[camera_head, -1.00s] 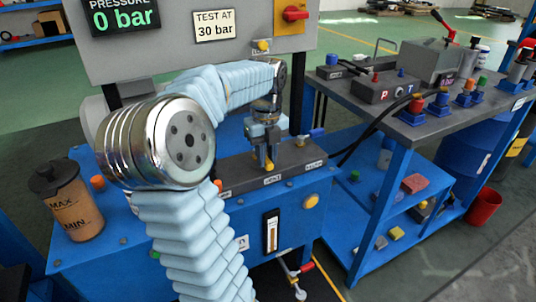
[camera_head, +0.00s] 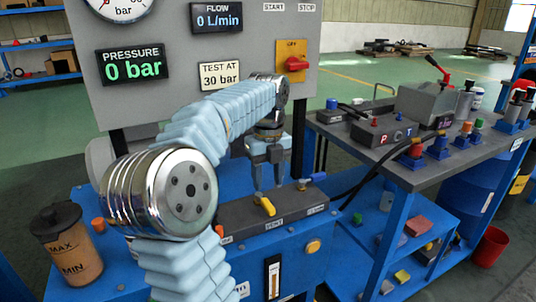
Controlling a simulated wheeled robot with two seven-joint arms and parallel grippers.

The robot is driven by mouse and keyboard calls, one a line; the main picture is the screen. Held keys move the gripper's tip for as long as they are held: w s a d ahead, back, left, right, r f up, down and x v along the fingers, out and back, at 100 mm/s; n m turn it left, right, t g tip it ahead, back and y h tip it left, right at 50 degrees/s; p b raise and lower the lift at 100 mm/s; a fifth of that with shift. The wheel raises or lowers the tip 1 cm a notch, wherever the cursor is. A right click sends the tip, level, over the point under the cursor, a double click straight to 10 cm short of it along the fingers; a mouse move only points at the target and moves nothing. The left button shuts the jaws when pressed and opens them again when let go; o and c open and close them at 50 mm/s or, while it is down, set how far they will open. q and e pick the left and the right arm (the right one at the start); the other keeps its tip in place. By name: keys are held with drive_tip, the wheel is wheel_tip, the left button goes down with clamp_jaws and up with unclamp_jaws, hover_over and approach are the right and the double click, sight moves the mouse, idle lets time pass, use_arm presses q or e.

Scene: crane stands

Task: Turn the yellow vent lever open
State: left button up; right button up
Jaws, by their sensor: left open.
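The yellow vent lever (camera_head: 265,206) sits on the dark valve block (camera_head: 238,217), above a label that reads VENT. It lies diagonally in the picture, from upper left to lower right. My left gripper (camera_head: 267,186) hangs above and just behind the lever with its fingers pointing down. It is open, with a clear gap between the fingers and nothing in it. The fingertips look apart from the lever. My left arm hides the left part of the block. My right gripper is not in view.
The pressure display (camera_head: 133,66) reads 0 bar, and the flow display (camera_head: 216,17) reads 0 L/min. A red knob (camera_head: 297,64) is on the panel. A reservoir (camera_head: 68,245) stands left. A workbench (camera_head: 420,173) with fittings is at right.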

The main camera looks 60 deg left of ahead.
use_arm(q)
wheel_tip(320, 180, up, 7)
drive_tip(key=shift+f+p, duration=0.15)
drive_tip(key=shift+p, duration=0.3)
idle(0.3)
